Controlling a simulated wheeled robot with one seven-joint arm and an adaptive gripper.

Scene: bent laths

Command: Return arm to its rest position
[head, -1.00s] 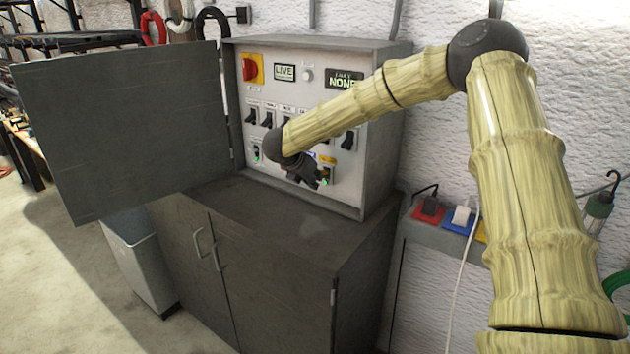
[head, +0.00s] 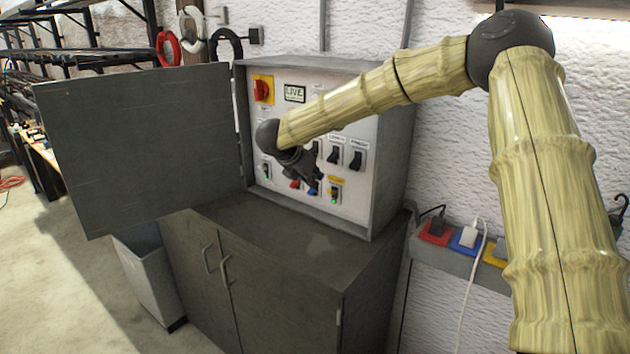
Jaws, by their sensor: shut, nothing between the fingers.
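My arm reaches in from the right in the head view. My gripper (head: 314,184) is dark, shut and empty. It hangs in front of the lower middle of the control panel (head: 350,120) and hides some of the switches. I cannot tell from this view how far it is from the panel face. The panel carries a red rotary switch on a yellow plate (head: 262,89), a LIVE sign (head: 295,93), several black toggle switches (head: 356,160) and a yellow-labelled switch with a green light (head: 334,190).
The panel's grey door (head: 140,140) stands wide open at the left. The panel box sits on a dark cabinet (head: 280,260). A grey bin (head: 150,275) stands left of it. Coloured sockets with plugs (head: 465,238) and a white cable are at the right.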

